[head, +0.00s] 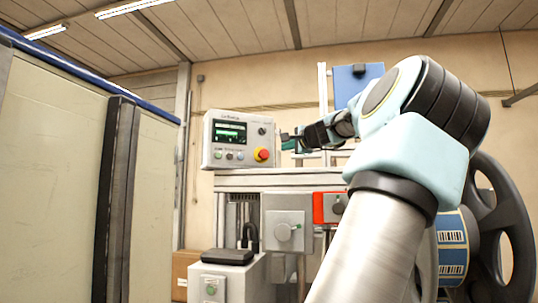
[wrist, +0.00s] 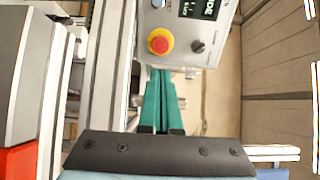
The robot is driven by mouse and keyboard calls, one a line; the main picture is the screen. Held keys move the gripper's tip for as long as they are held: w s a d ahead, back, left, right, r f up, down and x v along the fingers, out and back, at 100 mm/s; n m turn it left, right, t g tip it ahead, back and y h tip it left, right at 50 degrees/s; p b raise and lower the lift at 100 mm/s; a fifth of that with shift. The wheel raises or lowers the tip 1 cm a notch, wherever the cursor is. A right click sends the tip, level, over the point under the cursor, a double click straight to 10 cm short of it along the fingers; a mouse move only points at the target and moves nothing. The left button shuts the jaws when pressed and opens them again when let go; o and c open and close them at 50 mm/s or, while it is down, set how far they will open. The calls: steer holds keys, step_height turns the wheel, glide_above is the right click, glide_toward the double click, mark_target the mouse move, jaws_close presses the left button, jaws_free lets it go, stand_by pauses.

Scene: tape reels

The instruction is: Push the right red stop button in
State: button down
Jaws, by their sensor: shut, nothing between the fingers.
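The red stop button (head: 261,154) sits on a yellow collar at the lower right of a white control panel (head: 213,150) with a green display. It is the only red stop button I can make out. In the wrist view the red button (wrist: 159,42) is in plain sight just beyond my fingertips. My gripper (head: 287,142) has teal fingers, closed together and empty. It is to the right of the panel in the head view, with a small gap. In the wrist view my gripper (wrist: 158,74) points at the panel edge below the button. Contact with the button is not visible.
Below the panel is a grey frame with a grey switch box (head: 288,229) and a red box (head: 320,207) with a knob. A large cabinet (head: 50,170) fills the left. A dark reel wheel (head: 505,225) stands at the right. A blue box (head: 355,78) is behind my arm.

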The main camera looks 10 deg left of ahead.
mark_target(265, 153)
steer(key=p+x, duration=0.8)
steer(key=x, duration=0.5)
steer(key=shift+a+r, duration=0.1)
steer(key=shift+r, duration=0.05)
steer(key=shift+w+a, duration=0.25)
steer(key=shift+w, duration=0.1)
steer(key=shift+a, duration=0.1)
steer(key=shift+w+a, duration=0.2)
steer(key=shift+w, duration=0.1)
steer(key=shift+w+a, duration=0.1)
steer(key=shift+a, duration=0.05)
